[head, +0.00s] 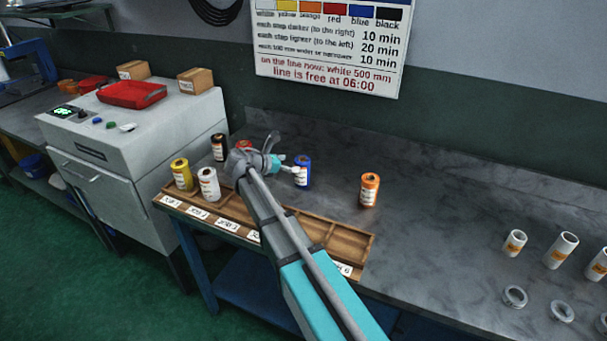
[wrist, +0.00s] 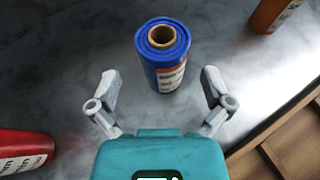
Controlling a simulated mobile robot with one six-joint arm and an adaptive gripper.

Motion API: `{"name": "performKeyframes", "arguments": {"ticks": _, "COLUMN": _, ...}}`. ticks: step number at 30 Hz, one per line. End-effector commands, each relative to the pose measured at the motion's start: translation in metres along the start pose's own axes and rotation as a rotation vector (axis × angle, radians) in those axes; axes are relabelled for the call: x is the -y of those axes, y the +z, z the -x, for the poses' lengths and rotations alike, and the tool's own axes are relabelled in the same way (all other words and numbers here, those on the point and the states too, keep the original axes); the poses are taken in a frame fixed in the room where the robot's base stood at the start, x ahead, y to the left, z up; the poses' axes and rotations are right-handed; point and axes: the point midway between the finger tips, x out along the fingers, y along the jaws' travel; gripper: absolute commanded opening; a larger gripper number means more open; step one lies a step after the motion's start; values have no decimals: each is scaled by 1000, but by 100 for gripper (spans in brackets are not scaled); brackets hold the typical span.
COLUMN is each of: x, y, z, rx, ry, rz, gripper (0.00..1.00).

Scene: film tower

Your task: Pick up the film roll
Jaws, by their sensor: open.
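Several film rolls stand on the grey bench. A blue roll (head: 303,171) stands upright just beyond my gripper (head: 288,171) in the head view. In the wrist view the blue roll (wrist: 163,55) shows its hollow core and white label, ahead of and between my open fingers (wrist: 160,100), not touching them. An orange roll (head: 369,190) stands to the right. A yellow roll (head: 182,174), a white roll (head: 208,184) and a black roll (head: 219,147) stand at the left. A red roll (head: 244,145) is partly hidden behind my arm; it also shows in the wrist view (wrist: 22,152).
A wooden compartment tray (head: 345,242) with labels runs along the bench's front edge, partly under my arm. White tubes (head: 560,250) and grey rings (head: 515,296) are at the right. A grey machine (head: 140,150) stands left. A wall sign (head: 328,45) hangs behind.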

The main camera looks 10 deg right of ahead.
Motion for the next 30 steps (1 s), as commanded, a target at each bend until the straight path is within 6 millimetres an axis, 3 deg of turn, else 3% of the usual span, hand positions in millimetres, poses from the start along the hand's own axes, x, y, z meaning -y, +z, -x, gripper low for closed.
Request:
{"name": "performKeyframes", "arguments": {"ticks": 11, "x": 1, "y": 0, "z": -4, "rx": 0, "ry": -1, "rz": 0, "gripper": 100}}
{"name": "performKeyframes", "arguments": {"ticks": 22, "x": 4, "y": 1, "z": -43, "rx": 0, "ry": -1, "rz": 0, "gripper": 100}}
{"name": "performKeyframes", "arguments": {"ticks": 30, "x": 4, "y": 2, "z": -51, "rx": 0, "ry": 1, "rz": 1, "gripper": 100}}
